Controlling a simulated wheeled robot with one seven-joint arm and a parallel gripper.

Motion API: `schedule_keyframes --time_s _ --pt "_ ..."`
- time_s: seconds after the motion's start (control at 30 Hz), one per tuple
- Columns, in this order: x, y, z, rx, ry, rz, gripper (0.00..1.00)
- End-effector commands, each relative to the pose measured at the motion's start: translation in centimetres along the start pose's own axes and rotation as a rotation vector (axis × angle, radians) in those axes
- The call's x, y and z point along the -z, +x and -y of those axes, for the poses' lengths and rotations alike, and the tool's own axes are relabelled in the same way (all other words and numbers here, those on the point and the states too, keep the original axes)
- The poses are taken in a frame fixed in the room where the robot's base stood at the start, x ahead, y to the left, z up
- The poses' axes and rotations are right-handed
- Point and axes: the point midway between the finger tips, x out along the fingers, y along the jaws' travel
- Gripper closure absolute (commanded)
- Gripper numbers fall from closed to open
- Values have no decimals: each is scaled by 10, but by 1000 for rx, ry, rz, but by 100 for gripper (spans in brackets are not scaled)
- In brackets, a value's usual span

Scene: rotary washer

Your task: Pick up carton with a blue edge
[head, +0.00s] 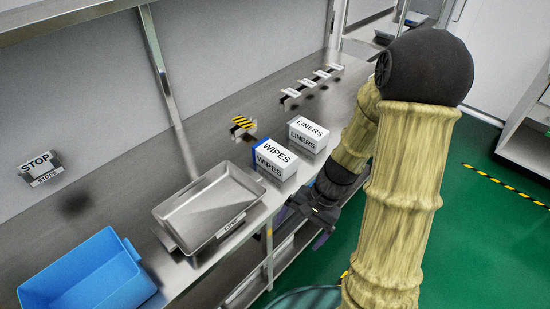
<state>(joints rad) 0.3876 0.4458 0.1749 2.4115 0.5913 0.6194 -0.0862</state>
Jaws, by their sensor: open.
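The carton with a blue edge (275,160) is a white and grey box marked WIPES. It stands upright on the steel counter, between the metal tray and another carton, with its blue edge on the left side. My gripper (319,222) is dark and open, in front of the counter's front edge, to the right of and nearer than the WIPES carton. It appears apart from the carton. The fingertips are small and partly hidden by my arm.
A white LINERS carton (308,134) stands just right and behind. A steel tray (172,213) and a blue bin (127,254) are to the left.

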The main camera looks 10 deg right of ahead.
Motion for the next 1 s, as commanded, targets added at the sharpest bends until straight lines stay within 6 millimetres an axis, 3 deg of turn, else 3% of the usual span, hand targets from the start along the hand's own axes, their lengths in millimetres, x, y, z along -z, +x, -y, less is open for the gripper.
schedule_keyframes --time_s 0.1,0.27,0.5,0.7,0.8,1.0 --pt "11 13 8 151 199 137 6" --pt "35 19 25 393 449 297 6" --pt "100 5 41 835 804 491 6" --pt "167 -20 26 1225 1054 588 6" --pt "189 -28 15 1348 1127 606 6" --pt "200 -32 9 1411 1161 612 6"
